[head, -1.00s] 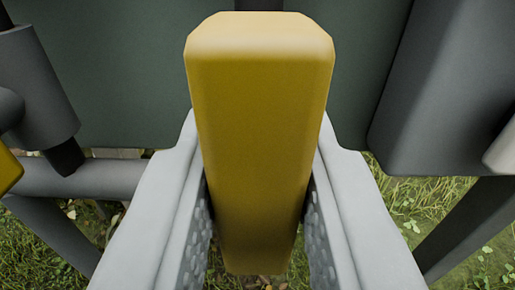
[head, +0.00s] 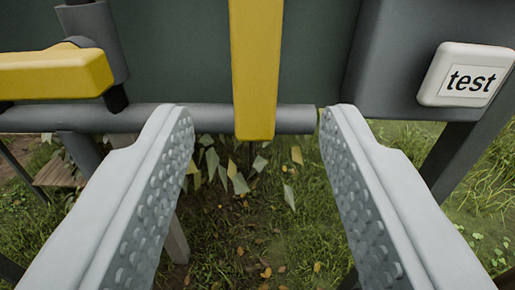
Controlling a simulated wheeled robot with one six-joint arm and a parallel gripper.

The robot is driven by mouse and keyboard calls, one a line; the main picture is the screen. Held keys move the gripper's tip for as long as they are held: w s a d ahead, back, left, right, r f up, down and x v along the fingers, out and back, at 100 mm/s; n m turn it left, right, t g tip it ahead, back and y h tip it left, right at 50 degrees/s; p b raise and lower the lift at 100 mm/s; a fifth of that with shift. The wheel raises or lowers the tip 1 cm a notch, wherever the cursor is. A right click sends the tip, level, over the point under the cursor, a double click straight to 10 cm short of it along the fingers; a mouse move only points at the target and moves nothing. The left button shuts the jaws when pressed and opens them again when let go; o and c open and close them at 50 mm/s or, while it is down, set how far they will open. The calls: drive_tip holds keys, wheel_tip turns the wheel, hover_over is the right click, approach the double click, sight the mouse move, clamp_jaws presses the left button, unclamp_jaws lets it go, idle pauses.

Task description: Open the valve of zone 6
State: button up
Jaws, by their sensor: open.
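A yellow valve handle (head: 256,70) hangs straight down in the upper middle of the head view, in front of a dark green panel. Its upper end is out of the picture, and no zone number shows on it. A second yellow handle (head: 55,72) lies level at the left, on a grey valve body (head: 92,30). My gripper (head: 247,115) is open and empty. Its two textured fingers stand wide apart, one on each side of the hanging handle, with clear gaps and no visible contact.
A grey pipe (head: 170,118) runs across behind the hanging handle. At the right, a white button marked "test" (head: 467,78) sits on a dark grey box (head: 400,60). Dark posts stand at both sides. Grass and scattered leaves lie below.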

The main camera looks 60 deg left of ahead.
drive_tip(key=v, duration=0.9)
drive_tip(key=shift+s+d, duration=0.2)
drive_tip(key=shift+d, duration=0.15)
